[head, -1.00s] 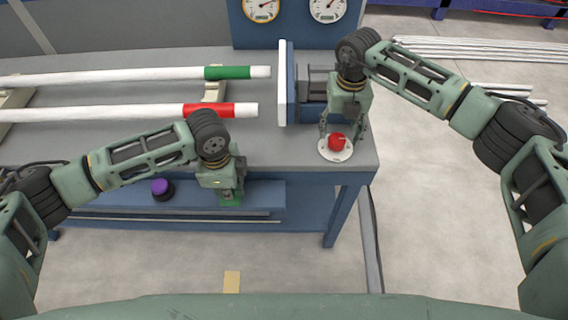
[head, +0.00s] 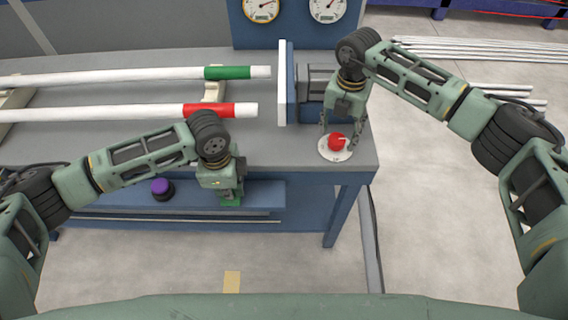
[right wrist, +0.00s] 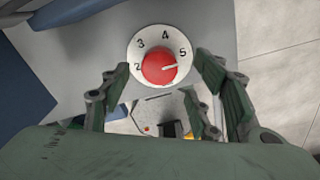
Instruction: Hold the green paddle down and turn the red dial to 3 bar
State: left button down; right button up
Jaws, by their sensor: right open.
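The red dial (head: 337,141) sits on a round white scale plate (head: 325,152) at the bench's right front corner. In the right wrist view the dial (right wrist: 158,69) has a white pointer directed right, just below the 5; the numbers 2 to 5 show. My right gripper (head: 340,126) is open and empty, its fingers spread just short of the dial with no clear contact. The green paddle (head: 231,203) is at the bench front, partly hidden by my left gripper (head: 230,192). That gripper is right over the paddle; its fingertips, and whether they press it, cannot be made out.
Two white pipes, one with a green band (head: 227,72) and one with a red band (head: 208,110), lie on the bench. A blue fixture with a white plate (head: 282,85) stands left of my right gripper. A purple button (head: 160,187) is left of the paddle. Two gauges (head: 261,8) are behind.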

aim_at(337, 139)
jog(key=shift+f+m, duration=0.1)
jog(key=shift+m, duration=0.3)
jog(key=shift+f, duration=2.5)
jog(key=shift+c, duration=0.2)
jog(key=shift+s, duration=0.1)
jog(key=c, duration=0.7)
jog(key=shift+f, duration=0.1)
jog(key=c, duration=0.3)
